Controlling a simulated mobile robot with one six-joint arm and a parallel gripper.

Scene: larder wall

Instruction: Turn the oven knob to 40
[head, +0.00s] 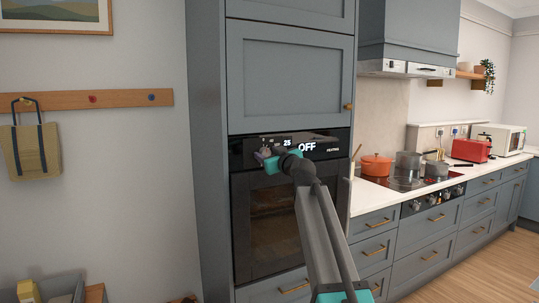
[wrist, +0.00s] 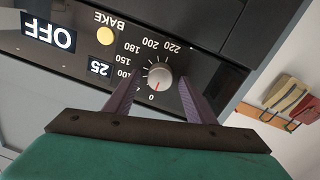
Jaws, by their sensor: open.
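The oven knob (wrist: 159,78) is a round, pale metal dial on the black control panel, upside down in the wrist view. Its red mark points at the 0 on the scale. The scale around it reads 0, 100, 150, 180, 200 and 220. My gripper (wrist: 160,82) is open, one purple finger on each side of the knob, with a gap on both sides. The displays read OFF (wrist: 48,35) and 25 (wrist: 99,69).
A yellow button (wrist: 105,36) sits by the word BAKE beside the knob. The oven door (head: 270,220) is closed below the panel. To the right are a worktop with an orange pot (head: 376,165) and a red toaster (head: 471,149). A bag (head: 31,150) hangs at left.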

